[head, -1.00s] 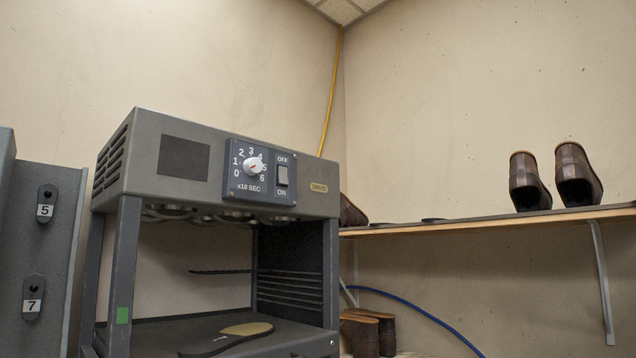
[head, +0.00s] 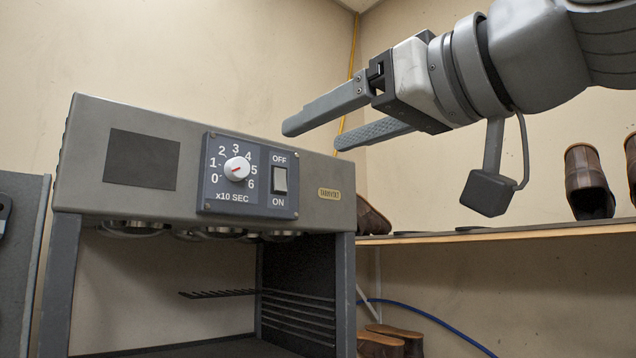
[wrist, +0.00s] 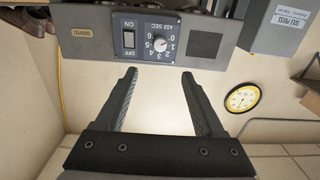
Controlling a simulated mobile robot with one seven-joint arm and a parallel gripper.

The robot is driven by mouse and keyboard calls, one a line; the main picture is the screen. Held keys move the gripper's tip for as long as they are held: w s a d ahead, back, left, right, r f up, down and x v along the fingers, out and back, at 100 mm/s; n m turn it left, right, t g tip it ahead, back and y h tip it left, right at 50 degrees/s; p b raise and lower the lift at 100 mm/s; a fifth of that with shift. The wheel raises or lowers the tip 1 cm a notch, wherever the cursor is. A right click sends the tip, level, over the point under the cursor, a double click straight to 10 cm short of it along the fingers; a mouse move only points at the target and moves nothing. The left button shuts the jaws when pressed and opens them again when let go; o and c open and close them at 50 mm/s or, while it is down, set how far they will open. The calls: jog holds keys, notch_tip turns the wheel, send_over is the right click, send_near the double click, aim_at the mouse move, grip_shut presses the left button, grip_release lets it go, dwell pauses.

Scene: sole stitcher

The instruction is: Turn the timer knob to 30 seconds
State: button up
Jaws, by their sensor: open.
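The timer knob (head: 237,168) is a round white knob with a red mark on a dark dial panel (head: 207,200), numbered 0 to 6 and labelled x10 SEC. Its red mark appears to point right and slightly up, roughly between 4 and 5. The knob also shows upside down in the wrist view (wrist: 160,45). My gripper (head: 316,136) is open and empty, its fingers pointing left, up and to the right of the knob in the head view. In the wrist view the open fingertips (wrist: 160,73) lie just below the knob, apart from it.
An OFF/ON rocker switch (head: 280,180) sits right beside the knob on the grey machine (head: 85,150). A wooden shelf (head: 500,233) with brown shoes (head: 588,180) stands at right. A wall clock (wrist: 242,98) shows in the wrist view.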

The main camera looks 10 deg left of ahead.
aim_at(241, 169)
jog(key=p+x, duration=0.4)
jog(key=x, duration=1.3)
jog(key=shift+a, duration=0.15)
grip_shut()
